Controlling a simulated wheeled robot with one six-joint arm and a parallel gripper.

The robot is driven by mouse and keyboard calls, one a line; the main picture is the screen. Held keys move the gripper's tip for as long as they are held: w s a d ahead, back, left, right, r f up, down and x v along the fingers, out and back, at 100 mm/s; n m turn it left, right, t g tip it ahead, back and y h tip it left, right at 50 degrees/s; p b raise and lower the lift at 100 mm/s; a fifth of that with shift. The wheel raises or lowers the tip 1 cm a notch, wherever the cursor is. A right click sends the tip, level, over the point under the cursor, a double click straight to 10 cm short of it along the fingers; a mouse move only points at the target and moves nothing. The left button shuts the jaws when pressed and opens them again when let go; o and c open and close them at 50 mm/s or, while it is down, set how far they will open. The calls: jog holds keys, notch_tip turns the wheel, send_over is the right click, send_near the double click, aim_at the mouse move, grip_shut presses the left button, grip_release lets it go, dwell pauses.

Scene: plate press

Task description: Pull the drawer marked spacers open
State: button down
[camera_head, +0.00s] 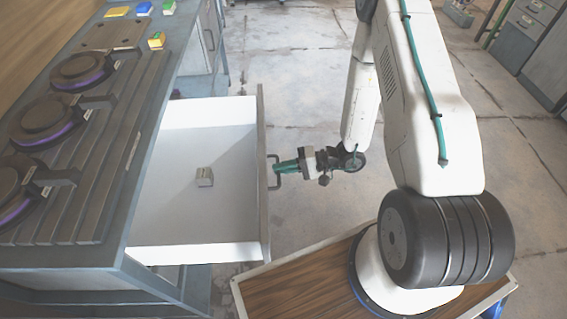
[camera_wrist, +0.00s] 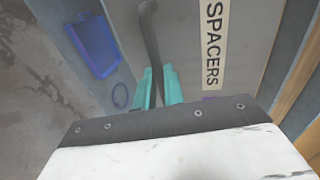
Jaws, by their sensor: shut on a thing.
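The drawer (camera_head: 200,254) is pulled well out from under the bench, with its white inside showing in the head view. A small grey block (camera_head: 204,177) lies on its floor. In the wrist view the drawer front (camera_wrist: 255,60) bears a label (camera_wrist: 214,45) reading SPACERS. My gripper (camera_head: 276,167) is at the drawer front, its teal fingers shut on the dark bar handle (camera_wrist: 150,40). The fingers (camera_wrist: 160,85) sit on either side of the bar's lower part in the wrist view.
The bench (camera_head: 150,175) carries several round dark units with purple rings and some small coloured blocks (camera_head: 156,41). My wood-topped base stands at the lower right. Concrete floor (camera_head: 290,80) is clear behind the drawer. Grey cabinets (camera_head: 530,35) stand at the far right. A blue bin (camera_wrist: 92,45) shows in the wrist view.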

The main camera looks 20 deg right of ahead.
jog(key=shift+d, duration=0.2)
jog(key=c, duration=1.5)
grip_release()
jog(key=shift+d, duration=0.1)
jog(key=v, duration=0.7)
jog(key=shift+s+d, duration=0.2)
jog(key=shift+d, duration=0.15)
